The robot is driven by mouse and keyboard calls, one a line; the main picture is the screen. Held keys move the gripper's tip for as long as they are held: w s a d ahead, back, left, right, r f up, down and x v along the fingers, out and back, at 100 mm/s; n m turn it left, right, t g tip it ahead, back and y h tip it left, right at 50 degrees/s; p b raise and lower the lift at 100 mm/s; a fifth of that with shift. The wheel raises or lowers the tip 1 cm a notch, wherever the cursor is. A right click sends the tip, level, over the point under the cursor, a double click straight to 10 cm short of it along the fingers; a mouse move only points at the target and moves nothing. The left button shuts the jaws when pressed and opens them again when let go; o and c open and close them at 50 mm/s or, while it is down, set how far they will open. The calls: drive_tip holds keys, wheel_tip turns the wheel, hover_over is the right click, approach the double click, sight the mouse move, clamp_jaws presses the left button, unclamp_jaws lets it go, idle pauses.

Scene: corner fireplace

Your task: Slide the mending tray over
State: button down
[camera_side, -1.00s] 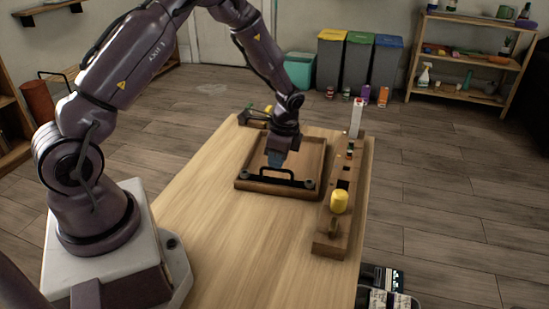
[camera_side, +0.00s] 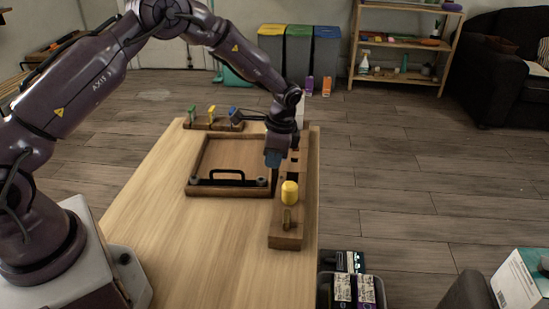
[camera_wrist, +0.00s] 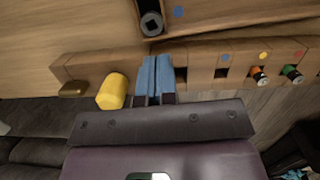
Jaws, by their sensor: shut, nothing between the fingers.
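The mending tray (camera_side: 190,168) is a square wooden tray with a raised rim, lying flat on the table. A black handle (camera_side: 226,173) stands along its near side, with round grey knobs at the near corners. Part of its rim and one grey knob (camera_wrist: 151,24) show at the top of the wrist view. My gripper (camera_side: 273,158) is at the tray's right side, by the long wooden rack. Its blue fingertips (camera_wrist: 155,78) are together and empty, over or against the rack beside a yellow cylinder. I cannot tell whether they touch the tray or rack.
The long wooden rack (camera_side: 285,242) runs along the table's right edge. It bears a yellow cylinder (camera_side: 290,193) and has square holes and coloured plugs (camera_wrist: 291,73). A small holder (camera_side: 212,126) with coloured pieces stands behind the tray. The table (camera_side: 160,230) is clear at the near left.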

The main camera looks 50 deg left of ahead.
drive_tip(key=shift+w+d, duration=0.1)
drive_tip(key=shift+w, duration=0.05)
drive_tip(key=c, duration=1.8)
unclamp_jaws()
drive_tip(key=shift+c, duration=0.2)
drive_tip(key=o, duration=0.4)
drive_tip(key=shift+c, duration=0.2)
drive_tip(key=o, duration=0.4)
drive_tip(key=a+r+n, duration=0.1)
drive_tip(key=a+r, duration=0.1)
drive_tip(key=a, duration=0.4)
drive_tip(key=shift+s+a+n+h, duration=0.3)
drive_tip(key=shift+s+n, duration=0.1)
drive_tip(key=shift+s, duration=0.05)
drive_tip(key=s+a+r+t+h, duration=0.35)
drive_tip(key=s+a+r, duration=0.2)
drive_tip(key=s, duration=0.35)
drive_tip(key=d+m+t, duration=0.1)
drive_tip(key=d, duration=0.1)
drive_tip(key=s+d+m+t, duration=0.1)
drive_tip(key=d+m, duration=0.1)
drive_tip(key=shift+s+d+r+m, duration=0.15)
drive_tip(key=shift+d+r+m, duration=0.05)
drive_tip(key=shift+d+m, duration=0.1)
